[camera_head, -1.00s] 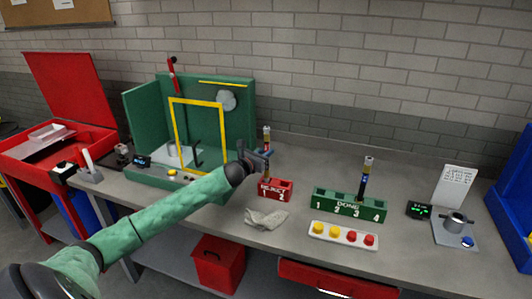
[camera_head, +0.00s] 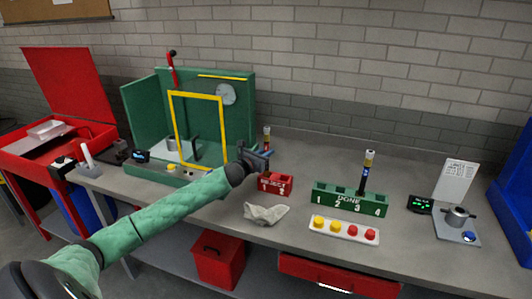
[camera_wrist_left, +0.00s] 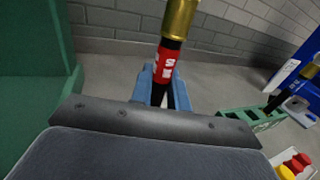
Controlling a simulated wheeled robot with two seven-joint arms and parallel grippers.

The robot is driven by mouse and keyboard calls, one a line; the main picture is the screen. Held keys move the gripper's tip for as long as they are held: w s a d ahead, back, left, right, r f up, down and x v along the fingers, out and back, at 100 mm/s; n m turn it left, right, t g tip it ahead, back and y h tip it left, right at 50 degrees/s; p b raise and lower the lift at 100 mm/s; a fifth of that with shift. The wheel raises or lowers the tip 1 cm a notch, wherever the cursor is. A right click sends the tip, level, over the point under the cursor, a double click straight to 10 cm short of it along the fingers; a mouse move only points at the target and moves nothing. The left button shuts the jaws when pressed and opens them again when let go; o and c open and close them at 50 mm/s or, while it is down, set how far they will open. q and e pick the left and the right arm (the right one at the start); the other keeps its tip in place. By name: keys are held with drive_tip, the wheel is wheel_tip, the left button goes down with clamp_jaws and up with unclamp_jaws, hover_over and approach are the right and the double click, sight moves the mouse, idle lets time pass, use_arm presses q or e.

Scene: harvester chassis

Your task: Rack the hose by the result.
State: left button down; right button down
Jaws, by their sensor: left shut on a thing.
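My left gripper (camera_head: 262,154) is shut on a hose (camera_head: 267,133) and holds it upright close to the red REJECT rack (camera_head: 277,185). In the left wrist view the held hose (camera_wrist_left: 168,62) is black, with a brass end and a red label, between blue fingers. Its lower end is hidden by the gripper, so I cannot tell whether it touches the rack. The green DONE rack (camera_head: 349,203) has slots numbered 1 to 4. Another hose (camera_head: 366,171) stands in it, apparently in slot 3. My right gripper is out of view.
A green test stand (camera_head: 240,115) with a yellow frame is behind and left of the gripper. A crumpled cloth (camera_head: 265,214) and a tray of coloured caps (camera_head: 343,231) lie in front. A small display (camera_head: 420,204) and metal fixture (camera_head: 457,219) are at right.

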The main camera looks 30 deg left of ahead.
use_arm(q)
drive_tip(key=shift+f, duration=0.3)
drive_tip(key=shift+f+b, duration=0.35)
drive_tip(key=shift+b, duration=0.05)
drive_tip(key=shift+f, duration=0.35)
drive_tip(key=shift+f+b, duration=0.35)
drive_tip(key=shift+b, duration=0.15)
drive_tip(key=c, duration=1.3)
unclamp_jaws()
drive_tip(key=shift+s, duration=0.1)
